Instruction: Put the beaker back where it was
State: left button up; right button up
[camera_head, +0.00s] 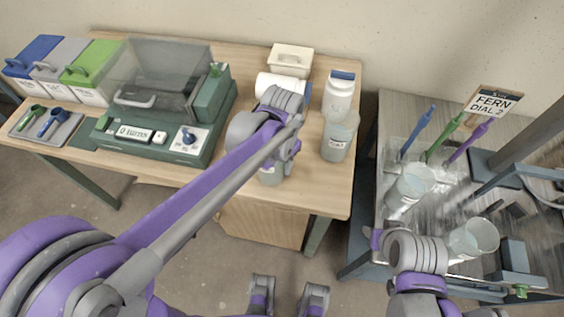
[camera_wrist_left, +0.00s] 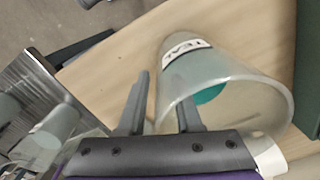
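A translucent grey beaker (camera_head: 270,176) stands near the table's front edge, partly hidden by my left wrist. In the left wrist view a beaker (camera_wrist_left: 235,88) labelled "TEAL" shows large and tilted in the picture, with some teal inside. My left gripper (camera_head: 284,164) is at the beaker. In the left wrist view its fingers (camera_wrist_left: 163,90) are apart, one outside the beaker's near wall and one overlapping its rim; contact cannot be told. A second labelled beaker (camera_head: 337,140) stands to the right on the table. My right gripper cannot be made out.
A green machine (camera_head: 150,140) with a clear hood stands left on the table. A white jar (camera_head: 339,98), white roll (camera_head: 283,86) and lidded box (camera_head: 291,61) stand behind. A cart at right holds beakers (camera_head: 409,186) (camera_head: 472,238), coloured sticks and a "FERN DIAL 2" sign (camera_head: 493,102).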

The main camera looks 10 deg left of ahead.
pick_arm(q)
notch_tip(320, 180, up, 12)
jog(key=shift+r+p, duration=0.2)
jog(key=shift+p, duration=0.5)
jog(key=s+a+f+n+t+p, duration=0.3)
jog(key=s+a+f+n+t, duration=0.1)
jog(key=s+a, duration=0.6)
notch_tip(320, 180, down, 2)
jog(key=shift+s+f+n+t+p, duration=0.25)
jog(key=shift+s+t, duration=0.35)
jog(key=shift+s, duration=0.4)
